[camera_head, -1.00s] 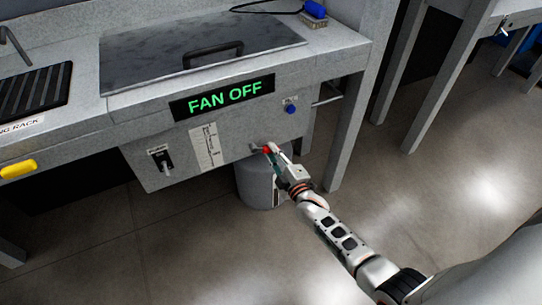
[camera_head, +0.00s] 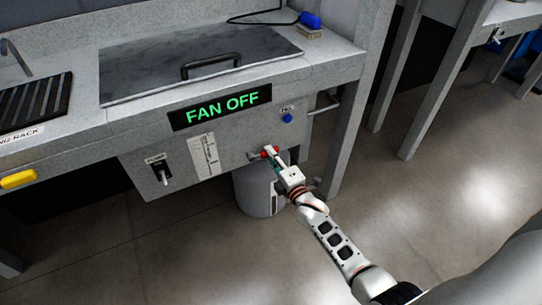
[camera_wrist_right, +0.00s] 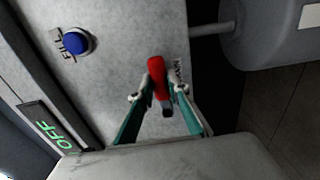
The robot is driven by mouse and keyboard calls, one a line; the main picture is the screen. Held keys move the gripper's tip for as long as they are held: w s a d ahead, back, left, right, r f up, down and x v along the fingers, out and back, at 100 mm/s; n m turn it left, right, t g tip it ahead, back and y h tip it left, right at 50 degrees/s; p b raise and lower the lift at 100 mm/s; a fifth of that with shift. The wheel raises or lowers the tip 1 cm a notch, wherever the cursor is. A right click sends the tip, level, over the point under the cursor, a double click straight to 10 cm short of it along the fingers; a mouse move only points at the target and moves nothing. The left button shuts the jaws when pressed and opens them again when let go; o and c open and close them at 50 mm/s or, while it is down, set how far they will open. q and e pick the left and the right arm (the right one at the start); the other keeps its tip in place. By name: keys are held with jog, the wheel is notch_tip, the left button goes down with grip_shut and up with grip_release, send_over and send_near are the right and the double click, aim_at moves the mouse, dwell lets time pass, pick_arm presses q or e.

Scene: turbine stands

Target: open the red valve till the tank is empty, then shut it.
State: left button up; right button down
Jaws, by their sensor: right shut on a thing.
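The red valve handle (camera_head: 265,154) is low on the right part of the grey bench front, above a grey cylindrical tank (camera_head: 258,195). My right gripper (camera_head: 272,155) is at the handle, with its arm reaching in from the lower right. In the right wrist view the red handle (camera_wrist_right: 156,70) lies between the two fingertips of my right gripper (camera_wrist_right: 158,91), which are shut on it. Part of the handle is hidden by a finger in the head view. The liquid level is not visible. My left gripper is not in view.
A green "FAN OFF" display (camera_head: 220,107), a blue button (camera_head: 287,118) and a switch (camera_head: 160,170) are on the bench front. A metal lid with a black handle (camera_head: 210,64) covers the bench top. A bench leg (camera_head: 345,150) stands right of the valve. Open floor lies in front.

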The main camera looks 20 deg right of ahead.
jog(key=c, duration=1.9)
grip_release()
jog(key=s, duration=1.2)
jog(key=shift+d, duration=0.2)
